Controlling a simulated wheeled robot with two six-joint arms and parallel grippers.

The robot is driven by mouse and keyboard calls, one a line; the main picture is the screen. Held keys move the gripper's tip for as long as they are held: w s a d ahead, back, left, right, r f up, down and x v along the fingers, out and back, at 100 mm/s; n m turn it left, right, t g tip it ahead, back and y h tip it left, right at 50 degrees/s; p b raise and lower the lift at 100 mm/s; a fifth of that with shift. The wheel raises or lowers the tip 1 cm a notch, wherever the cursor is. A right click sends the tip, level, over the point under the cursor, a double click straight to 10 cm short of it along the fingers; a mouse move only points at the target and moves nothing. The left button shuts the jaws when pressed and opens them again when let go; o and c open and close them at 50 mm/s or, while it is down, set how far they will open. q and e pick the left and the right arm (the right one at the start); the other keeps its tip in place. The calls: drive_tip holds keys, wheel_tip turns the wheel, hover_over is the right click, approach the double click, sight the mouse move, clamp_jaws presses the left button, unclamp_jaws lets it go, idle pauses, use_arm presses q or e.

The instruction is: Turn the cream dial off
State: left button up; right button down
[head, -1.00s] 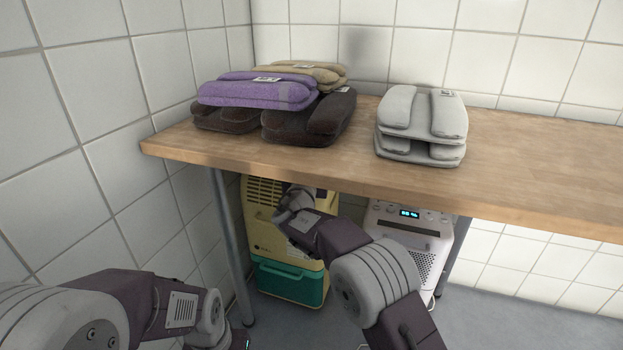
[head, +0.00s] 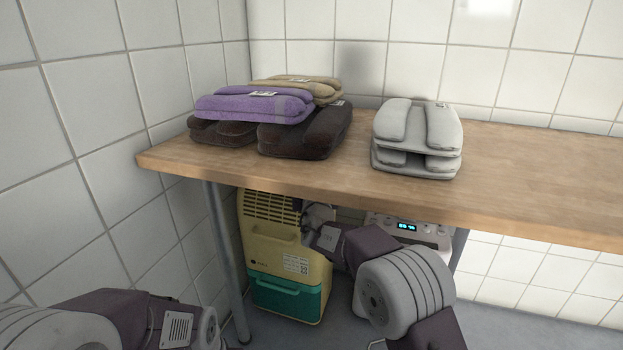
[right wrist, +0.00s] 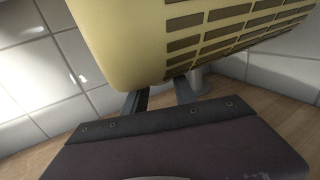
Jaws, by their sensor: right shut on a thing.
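A yellow dehumidifier-like machine (head: 262,238) with a slatted grille and green lower tank stands under the table. Its yellow body (right wrist: 130,45) and grille fill the top of the right wrist view. My right gripper (right wrist: 160,92) is at the machine's top, below the tabletop, with its fingertips hidden behind the casing edge. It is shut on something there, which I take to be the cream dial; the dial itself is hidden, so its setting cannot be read. My left forearm shows at the lower left of the head view; its gripper is out of frame.
The wooden table (head: 530,185) is close above my right arm. A metal table leg (head: 227,265) stands left of the machine. A white appliance (head: 425,233) with a lit display stands to the right, partly behind my arm. Folded purple (head: 250,107) and grey (head: 418,135) stacks lie on top.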

drive_tip(key=c, duration=1)
unclamp_jaws()
drive_tip(key=s, duration=0.2)
drive_tip(key=s+p, duration=0.1)
drive_tip(key=s, duration=0.2)
drive_tip(key=s+p, duration=0.1)
drive_tip(key=s, duration=0.2)
drive_tip(key=shift+d+r, duration=0.15)
drive_tip(key=shift+d, duration=0.15)
drive_tip(key=shift+s, duration=0.5)
